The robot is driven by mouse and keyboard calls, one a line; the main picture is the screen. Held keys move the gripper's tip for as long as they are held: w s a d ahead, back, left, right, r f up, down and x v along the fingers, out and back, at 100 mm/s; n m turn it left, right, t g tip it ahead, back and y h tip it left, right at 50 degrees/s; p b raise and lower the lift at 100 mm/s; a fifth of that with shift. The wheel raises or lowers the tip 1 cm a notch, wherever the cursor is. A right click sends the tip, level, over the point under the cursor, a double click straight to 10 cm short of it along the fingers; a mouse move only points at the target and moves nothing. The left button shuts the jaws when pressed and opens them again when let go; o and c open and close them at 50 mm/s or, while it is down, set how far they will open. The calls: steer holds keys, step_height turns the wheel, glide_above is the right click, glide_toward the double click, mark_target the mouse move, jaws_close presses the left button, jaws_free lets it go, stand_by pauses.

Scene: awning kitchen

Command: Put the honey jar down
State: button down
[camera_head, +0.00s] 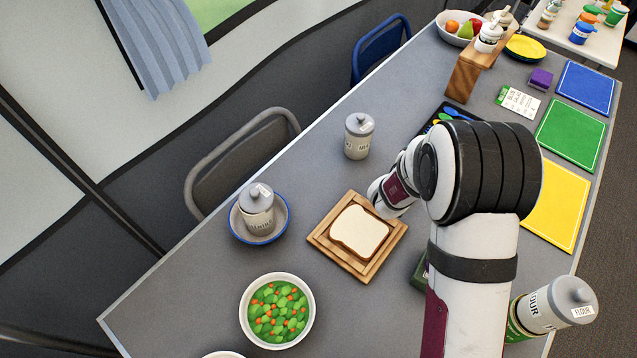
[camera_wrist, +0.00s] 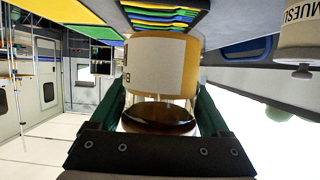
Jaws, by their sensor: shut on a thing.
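In the wrist view the honey jar (camera_wrist: 158,65) fills the middle, with an amber-tan band, a pale label, and clear glass above a dark brown round part nearest me. My gripper (camera_wrist: 161,108) has a dark green finger on each side of the jar and is shut on it. In the head view my arm hides the jar, and the fingers cannot be made out clearly there. Whether the jar touches any surface cannot be told.
A bread slice (camera_head: 359,231) lies on a wooden board (camera_head: 325,239) beside my wrist. Around are a grey-lidded canister (camera_head: 359,137), a lentils canister (camera_head: 258,212) in a blue-rimmed bowl (camera_head: 238,231), a vegetable bowl (camera_head: 245,318) and a flour canister (camera_head: 540,310). Bare table shows between them.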

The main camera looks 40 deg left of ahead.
steer(key=s+a+n+g+y, duration=0.1)
steer(key=s+a+n+y, duration=0.35)
steer(key=s+a, duration=0.5)
steer(key=shift+y, duration=0.45)
steer(key=s+a+f, duration=0.1)
steer(key=a+f, duration=0.1)
steer(key=a, duration=0.2)
steer(key=a+f, duration=0.2)
steer(key=a, duration=0.2)
steer(key=s+a+f, duration=0.1)
steer(key=a+f, duration=0.1)
steer(key=a, duration=0.2)
steer(key=shift+s+a+f, duration=0.2)
steer(key=shift+s+a, duration=0.15)
steer(key=shift+f, duration=2)
steer(key=shift+f, duration=0.15)
